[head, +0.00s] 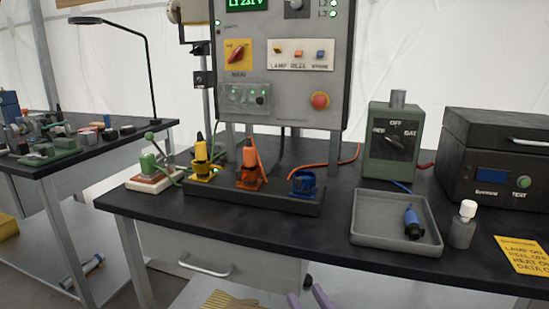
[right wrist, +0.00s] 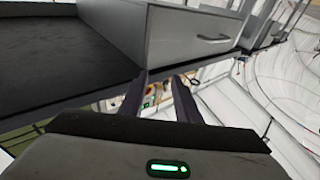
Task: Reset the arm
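My right gripper (head: 309,299) shows at the bottom edge of the head view, in front of the bench and below its top. Its two purple-grey fingers are apart with nothing between them. In the right wrist view the fingers of this gripper (right wrist: 160,95) are also apart and empty, with the underside of a bench and a drawer beyond. My left gripper is in neither view.
The dark bench (head: 330,225) holds a black block with yellow, orange (head: 249,165) and blue (head: 304,183) plugs, a grey tray (head: 375,225) with a blue plug, a white-capped bottle (head: 463,225) and a green switch box (head: 392,140). A control panel (head: 285,65) stands behind.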

